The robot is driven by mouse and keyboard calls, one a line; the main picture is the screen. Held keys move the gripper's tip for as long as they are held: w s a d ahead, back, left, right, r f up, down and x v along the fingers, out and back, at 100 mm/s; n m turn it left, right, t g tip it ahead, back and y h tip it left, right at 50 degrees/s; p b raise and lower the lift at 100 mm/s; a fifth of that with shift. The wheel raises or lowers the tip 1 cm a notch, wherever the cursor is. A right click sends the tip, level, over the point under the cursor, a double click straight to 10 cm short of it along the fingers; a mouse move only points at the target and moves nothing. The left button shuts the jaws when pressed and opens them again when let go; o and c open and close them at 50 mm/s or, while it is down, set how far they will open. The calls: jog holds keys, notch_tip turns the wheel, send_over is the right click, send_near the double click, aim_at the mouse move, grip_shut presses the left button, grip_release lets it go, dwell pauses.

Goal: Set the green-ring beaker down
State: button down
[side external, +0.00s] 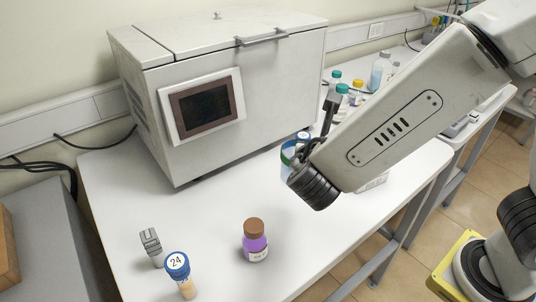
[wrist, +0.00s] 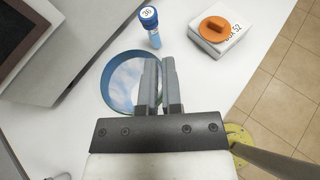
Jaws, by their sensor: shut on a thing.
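The beaker, a clear round vessel with a blue-green rim (wrist: 106,76), is left of and between the fingers of my gripper (wrist: 159,65) in the wrist view. My gripper is shut on the beaker's right-hand wall. In the side external view, the beaker (side external: 287,157) shows behind the end of my arm at the right part of the white table, with a green and blue band. My arm hides much of it and most of the fingers. I cannot tell whether its base touches the table.
A tube with a blue cap marked 36 (wrist: 149,20) and a white box with an orange knob (wrist: 223,36) stand nearby. A large grey oven (side external: 270,95) stands behind left. A purple bottle (side external: 255,243), tube 24 (side external: 178,265) and a grey block (side external: 151,244) are in front. The table's middle is clear.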

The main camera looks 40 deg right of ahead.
jog(key=a+n+t+y, duration=0.4)
jog(key=a+n+y, duration=0.4)
jog(key=a, duration=0.1)
jog(key=shift+w+a+r, duration=0.15)
jog(key=shift+w+a, duration=0.2)
jog(key=shift+w, duration=0.05)
jog(key=w+a+f, duration=0.5)
jog(key=w+f, duration=0.4)
jog(key=w, duration=0.3)
jog(key=shift+w+f, duration=0.15)
jog(key=shift+w, duration=0.05)
jog(key=shift+a+f, duration=0.1)
jog(key=shift+a, duration=0.05)
jog(key=shift+w+f, duration=0.15)
jog(key=shift+f, duration=0.75)
jog(key=shift+w+f, duration=0.1)
jog(key=shift+f, duration=0.75)
